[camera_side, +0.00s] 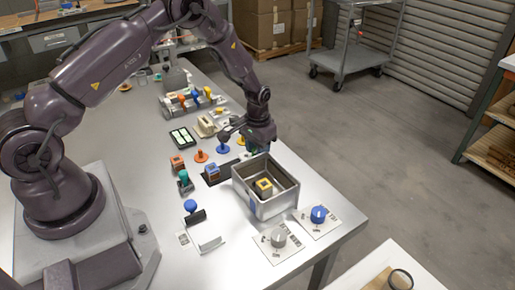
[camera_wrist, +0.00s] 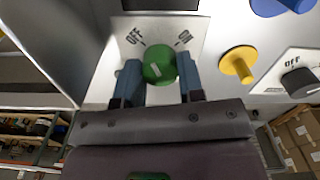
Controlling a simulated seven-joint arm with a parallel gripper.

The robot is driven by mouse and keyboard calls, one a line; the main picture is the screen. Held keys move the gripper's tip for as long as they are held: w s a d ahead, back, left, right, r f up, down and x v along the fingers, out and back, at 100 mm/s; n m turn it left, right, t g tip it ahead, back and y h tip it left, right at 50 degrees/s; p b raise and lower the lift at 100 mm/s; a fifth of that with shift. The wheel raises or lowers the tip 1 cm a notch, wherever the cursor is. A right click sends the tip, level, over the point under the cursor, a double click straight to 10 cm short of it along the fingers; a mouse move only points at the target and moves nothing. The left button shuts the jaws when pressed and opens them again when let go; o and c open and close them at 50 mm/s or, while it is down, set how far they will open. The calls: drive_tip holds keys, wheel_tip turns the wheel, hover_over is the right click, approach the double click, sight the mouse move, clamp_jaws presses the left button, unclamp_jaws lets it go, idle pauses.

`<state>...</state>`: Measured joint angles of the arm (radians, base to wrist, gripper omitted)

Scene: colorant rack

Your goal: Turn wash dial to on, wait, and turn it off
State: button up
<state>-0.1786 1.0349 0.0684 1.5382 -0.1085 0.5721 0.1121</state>
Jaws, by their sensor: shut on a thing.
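A green dial (camera_wrist: 159,64) sits on a white plate (camera_wrist: 190,28) with OFF printed at its left and ON at its right in the wrist view. My gripper (camera_wrist: 160,78) has a blue-grey finger on each side of the dial and is shut on it. The short white mark on the dial leans slightly towards the OFF side. No wash label is readable. In the side view my gripper (camera_side: 254,146) is low behind the grey metal bin (camera_side: 272,205), and the dial is mostly hidden there.
A grey dial (camera_side: 278,238) and a blue dial (camera_side: 318,214) stand on plates at the front table edge. A yellow knob (camera_wrist: 238,65) is close to the right of my fingers. Blue and orange stampers and a small rack crowd the area left of my gripper.

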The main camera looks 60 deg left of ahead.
drive_tip(key=shift+n, duration=2.3)
drive_tip(key=shift+r, duration=0.1)
drive_tip(key=o, duration=0.9)
wheel_tip(320, 180, up, 13)
drive_tip(key=shift+f, duration=0.1)
